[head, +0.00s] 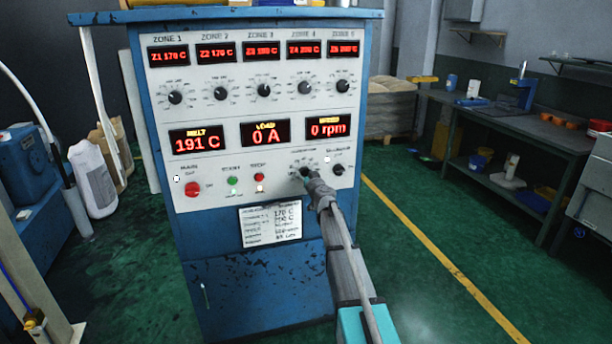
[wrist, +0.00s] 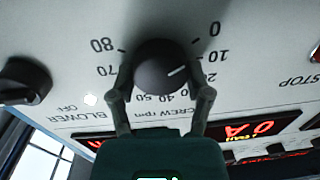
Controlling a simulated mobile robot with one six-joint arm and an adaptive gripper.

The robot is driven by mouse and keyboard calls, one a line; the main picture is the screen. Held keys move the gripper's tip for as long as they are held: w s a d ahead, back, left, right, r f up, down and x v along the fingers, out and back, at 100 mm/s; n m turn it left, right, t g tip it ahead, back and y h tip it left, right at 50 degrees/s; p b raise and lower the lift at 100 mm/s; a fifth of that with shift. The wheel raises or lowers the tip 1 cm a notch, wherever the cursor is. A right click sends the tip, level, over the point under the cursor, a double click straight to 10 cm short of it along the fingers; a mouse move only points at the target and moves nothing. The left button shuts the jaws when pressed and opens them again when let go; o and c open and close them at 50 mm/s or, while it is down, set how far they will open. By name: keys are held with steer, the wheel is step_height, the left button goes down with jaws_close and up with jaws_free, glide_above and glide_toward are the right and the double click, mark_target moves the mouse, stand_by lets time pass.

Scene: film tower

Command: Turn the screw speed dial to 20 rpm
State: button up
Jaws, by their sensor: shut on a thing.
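The screw speed dial (wrist: 160,66) is a round dark knob with a white pointer line. In the wrist view its scale runs from 0 past 10 and 20 round to 80, and the line points at about the 10 mark. The finger of my gripper (wrist: 160,82) on each side is closed on the knob's rim. In the head view my gripper (head: 309,180) is at the panel's lower right and covers much of the dial. The speed display (head: 328,128) reads 0 rpm.
The blower switch (wrist: 24,80) sits close beside the dial; it also shows in the head view (head: 338,170). A red mains switch (head: 193,189), green button (head: 233,181) and red button (head: 259,177) lie left. A workbench (head: 480,120) stands right, with open green floor between.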

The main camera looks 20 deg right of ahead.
steer(key=shift+m, duration=0.4)
steer(key=m, duration=0.5)
steer(key=m+b, duration=0.1)
steer(key=m, duration=0.5)
steer(key=shift+d+f, duration=0.1)
stand_by(0.3)
steer(key=o, duration=1.2)
steer(key=shift+c, duration=0.2)
steer(key=shift+n, duration=0.3)
